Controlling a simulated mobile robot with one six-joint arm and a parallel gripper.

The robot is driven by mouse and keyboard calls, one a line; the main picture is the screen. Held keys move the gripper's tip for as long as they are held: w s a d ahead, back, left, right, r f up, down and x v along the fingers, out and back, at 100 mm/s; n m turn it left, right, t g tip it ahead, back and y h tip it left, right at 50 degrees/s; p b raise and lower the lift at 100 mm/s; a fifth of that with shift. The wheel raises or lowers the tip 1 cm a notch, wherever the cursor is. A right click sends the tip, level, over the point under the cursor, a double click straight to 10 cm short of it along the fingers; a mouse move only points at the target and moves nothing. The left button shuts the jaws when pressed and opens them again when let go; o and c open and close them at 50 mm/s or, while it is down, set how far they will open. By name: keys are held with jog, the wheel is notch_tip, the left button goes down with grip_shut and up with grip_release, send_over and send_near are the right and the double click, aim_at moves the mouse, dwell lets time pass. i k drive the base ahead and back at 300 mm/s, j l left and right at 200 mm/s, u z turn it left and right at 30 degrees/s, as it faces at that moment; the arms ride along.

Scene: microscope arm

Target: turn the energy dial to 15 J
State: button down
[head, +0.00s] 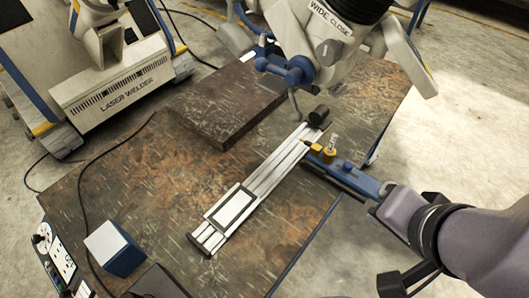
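I cannot make out a dial marked with energy values in the head view. A panel (62,262) at the lower left edge carries a small round pale part (43,238) and white fittings; its markings are too small to read. The laser welder (110,88), a cream and blue cabinet with its name on the front, stands on the floor at the upper left. My purple-grey arm comes in from the right. Its front end meets a blue bar (365,184) at the table's right edge. My gripper's fingers cannot be told apart there, so its opening is unclear.
A microscope head (325,45) on a pale arm overhangs the table's back. A dark slab (225,105), a silver rail (270,172) with a framed plate, and a blue and white box (115,248) sit on the brown table (150,185). A black cable crosses its left side.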

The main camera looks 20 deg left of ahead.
aim_at(36, 239)
jog(key=u, duration=2.95)
jog(key=j+u, duration=0.1)
jog(key=j, duration=0.35)
jog(key=i+j+u, duration=0.15)
jog(key=j, duration=0.35)
jog(key=i+j+u, duration=0.1)
jog(key=j, duration=0.35)
jog(key=i+j+u, duration=0.1)
jog(key=j, duration=0.35)
jog(key=i+l+z, duration=0.1)
jog(key=i+z, duration=0.3)
jog(key=i, duration=0.2)
jog(key=i+z, duration=0.45)
jog(key=i, duration=0.2)
jog(key=i+z, duration=0.3)
jog(key=i+j+z, duration=0.3)
jog(key=i, duration=0.15)
